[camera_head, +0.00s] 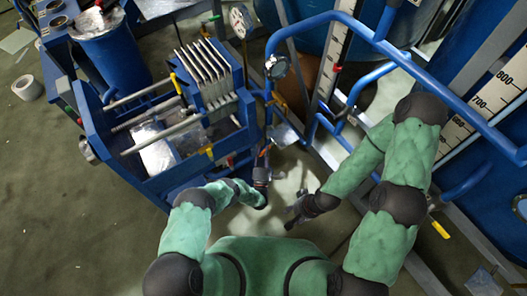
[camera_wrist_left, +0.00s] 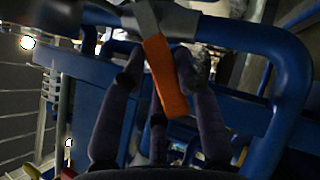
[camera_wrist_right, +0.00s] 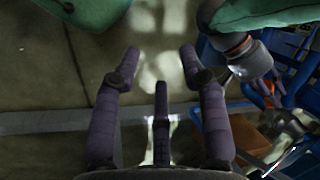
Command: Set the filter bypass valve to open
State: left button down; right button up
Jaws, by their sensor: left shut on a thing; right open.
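The valve's orange lever (camera_wrist_left: 165,78) lies between the fingers of my left gripper (camera_wrist_left: 160,70) in the left wrist view. It joins a grey metal valve body (camera_wrist_left: 160,20) on a blue pipe. The fingers are closed in on the lever, and it slants a little between them. In the head view my left gripper (camera_head: 262,172) is low beside the blue filter press, with a small orange part (camera_head: 265,150) just above it. My right gripper (camera_head: 297,210) is lower and to the right, open and empty. Its spread fingers (camera_wrist_right: 160,62) show over bare floor in the right wrist view. The valve's label cannot be read.
The blue filter press (camera_head: 150,180) with white plates stands left of my left gripper. A yellow handle (camera_head: 440,229) is at right. Open floor (camera_head: 70,200) lies left.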

dwell(0.5)
jog(key=c, duration=0.5)
jog(key=shift+w+a, duration=0.15)
jog(key=shift+w, duration=0.25)
grip_shut()
jog(key=w+a+r+n+t+h, duration=0.35)
jog(key=w+a+n+t, duration=0.9)
jog(key=w, duration=0.55)
jog(key=w+a+f+g, duration=0.1)
jog(key=w+f+g, duration=0.1)
jog(key=w+f, duration=0.6)
jog(key=shift+w+f+y, duration=0.15)
jog(key=shift+w+y, duration=0.2)
jog(key=shift+w, duration=0.2)
